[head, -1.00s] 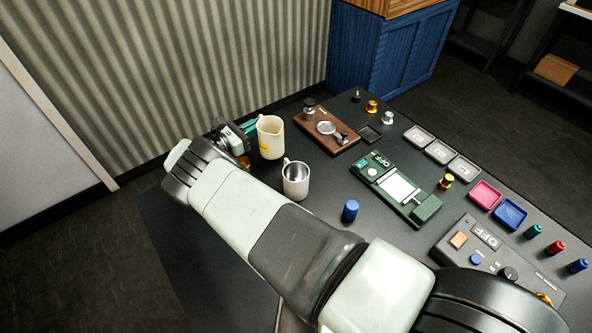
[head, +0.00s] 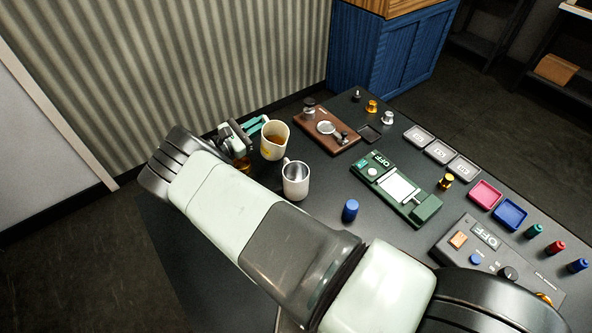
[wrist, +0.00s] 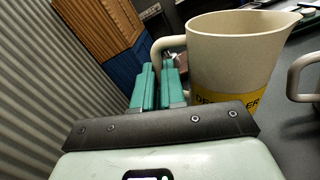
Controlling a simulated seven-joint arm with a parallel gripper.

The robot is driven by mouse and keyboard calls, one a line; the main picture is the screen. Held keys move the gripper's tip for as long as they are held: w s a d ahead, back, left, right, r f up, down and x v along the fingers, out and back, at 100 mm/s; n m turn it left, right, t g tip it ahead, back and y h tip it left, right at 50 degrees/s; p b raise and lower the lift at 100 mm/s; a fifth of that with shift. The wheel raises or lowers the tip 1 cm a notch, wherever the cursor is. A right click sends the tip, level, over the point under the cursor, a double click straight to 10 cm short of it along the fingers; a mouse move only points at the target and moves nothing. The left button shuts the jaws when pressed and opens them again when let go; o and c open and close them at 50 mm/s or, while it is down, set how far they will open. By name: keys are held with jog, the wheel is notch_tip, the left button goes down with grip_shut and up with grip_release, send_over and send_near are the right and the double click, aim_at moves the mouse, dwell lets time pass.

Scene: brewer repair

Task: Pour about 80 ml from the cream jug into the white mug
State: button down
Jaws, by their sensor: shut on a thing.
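The cream jug (head: 273,150) has a yellow label band, and brown liquid shows inside it. It is tilted, beside and behind the white mug (head: 296,187). The jug also fills the right of the wrist view (wrist: 230,60), its spout pointing right. The mug stands upright on the table; its inside looks grey, with no brown liquid visible. Part of the mug shows at the right edge of the wrist view (wrist: 296,82). My gripper (head: 256,124) is shut on the jug's handle with its teal fingers (wrist: 158,80). The fingertips are partly hidden behind the handle.
An amber item (head: 243,164) is partly hidden below my gripper. A brown board with metal parts (head: 337,143) lies behind the mug. A blue cylinder (head: 350,211) and a green scale-like device (head: 410,197) stand to the right. Bare table surrounds the mug's front.

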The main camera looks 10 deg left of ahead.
aim_at(265, 126)
jog(key=r, duration=0.1)
jog(key=r+m, duration=0.1)
jog(key=s+d+r+m, duration=0.1)
jog(key=shift+s+h, duration=0.1)
jog(key=shift+h, duration=0.2)
jog(key=r+m, duration=0.1)
jog(key=s+d+r+m, duration=0.1)
jog(key=s+r+m, duration=0.1)
jog(key=r+m, duration=0.1)
jog(key=shift+s+d+h, duration=0.2)
jog(key=shift+d+h, duration=0.15)
jog(key=shift+h, duration=0.05)
jog(key=shift+s+d+m, duration=0.15)
jog(key=shift+d+m, duration=0.05)
jog(key=shift+m, duration=0.3)
jog(key=shift+s+d+m, duration=0.1)
jog(key=shift+s+m, duration=0.1)
jog(key=shift+m, duration=0.4)
jog(key=shift+s+d+r+m+h, duration=0.25)
jog(key=shift+r+m+h, duration=0.2)
jog(key=shift+m, duration=0.25)
jog(key=shift+s+r+m, duration=0.15)
jog(key=shift+r+m, duration=0.15)
jog(key=shift+s+d+r+m+g+h, duration=0.15)
jog(key=shift+s+d+r+m, duration=0.2)
jog(key=shift+m, duration=0.25)
jog(key=shift+s+d+r+m+g+h, duration=0.1)
jog(key=shift+s+d+r+m+g, duration=0.1)
jog(key=shift+s+r+m, duration=0.3)
